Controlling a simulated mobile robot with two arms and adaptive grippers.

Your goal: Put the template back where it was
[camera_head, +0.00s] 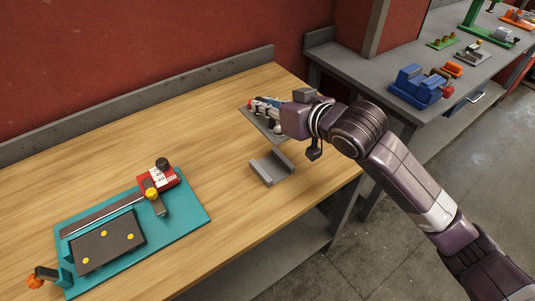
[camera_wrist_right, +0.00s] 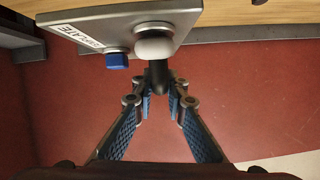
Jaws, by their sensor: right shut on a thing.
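The template (camera_wrist_right: 95,38) is a grey plate with a white label, partly readable as "PLATE", a blue block (camera_wrist_right: 117,60) and a rounded pale knob on a dark stem (camera_wrist_right: 157,72). My right gripper (camera_wrist_right: 160,92) is shut on this stem. In the head view, the template (camera_head: 258,124) is at the back right of the wooden table, partly hidden by my right gripper (camera_head: 268,108). I cannot tell whether it touches the table. My left gripper is not in view.
A grey channel-shaped holder (camera_head: 270,168) stands empty on the wooden table (camera_head: 215,125), near its right edge. A teal fixture (camera_head: 190,210) with a dark plate is at front left. A grey bench (camera_head: 385,62) with a blue vise (camera_head: 418,88) stands behind at right. The table's middle is clear.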

